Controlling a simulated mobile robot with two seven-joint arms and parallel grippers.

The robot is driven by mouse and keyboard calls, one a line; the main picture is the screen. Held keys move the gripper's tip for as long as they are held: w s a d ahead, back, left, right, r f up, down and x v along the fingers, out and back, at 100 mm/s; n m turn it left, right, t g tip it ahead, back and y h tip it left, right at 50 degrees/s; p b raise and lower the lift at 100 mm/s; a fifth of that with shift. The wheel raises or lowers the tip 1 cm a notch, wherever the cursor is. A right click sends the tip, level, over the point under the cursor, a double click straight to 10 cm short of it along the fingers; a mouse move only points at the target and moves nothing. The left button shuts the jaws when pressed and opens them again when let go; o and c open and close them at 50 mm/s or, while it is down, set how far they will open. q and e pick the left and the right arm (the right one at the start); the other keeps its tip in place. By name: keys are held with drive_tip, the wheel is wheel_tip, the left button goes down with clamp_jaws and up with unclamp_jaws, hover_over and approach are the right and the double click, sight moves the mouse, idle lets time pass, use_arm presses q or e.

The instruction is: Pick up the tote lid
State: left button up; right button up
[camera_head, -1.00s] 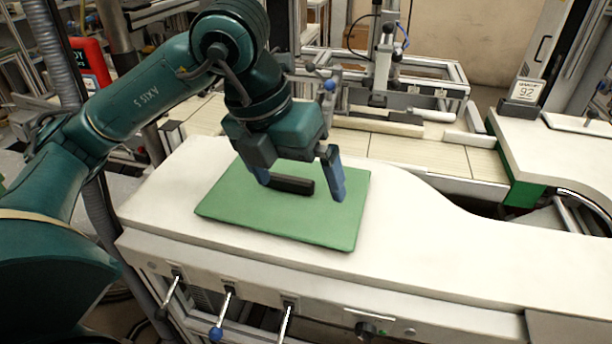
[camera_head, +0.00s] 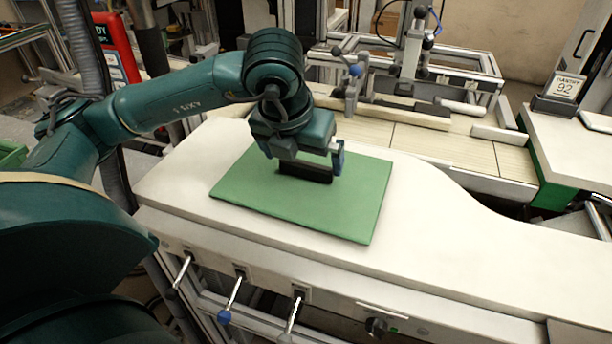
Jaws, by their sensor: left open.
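The tote lid (camera_head: 335,215) is a flat green rectangular panel lying on the white worktop, with a dark bar-shaped handle (camera_head: 305,172) standing on its upper middle. My left gripper (camera_head: 305,165) is over the handle, pointing down, with its jaws open. Its right blue finger is beside the handle's right end; the left finger is mostly hidden behind the gripper body. I cannot tell whether the fingers touch the handle. My right gripper is not in view.
The white worktop (camera_head: 450,245) is clear to the right of the lid. Behind it are a pale slatted surface (camera_head: 425,143) and a metal frame fixture (camera_head: 410,70). A small sign reading 92 (camera_head: 566,87) stands at the right. Levers (camera_head: 232,298) stick out below the front edge.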

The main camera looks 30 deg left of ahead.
sight(304, 165)
use_arm(q)
drive_tip(key=shift+x, duration=1.55)
drive_tip(key=shift+c, duration=0.3)
drive_tip(key=shift+r, duration=0.1)
drive_tip(key=c, duration=0.7)
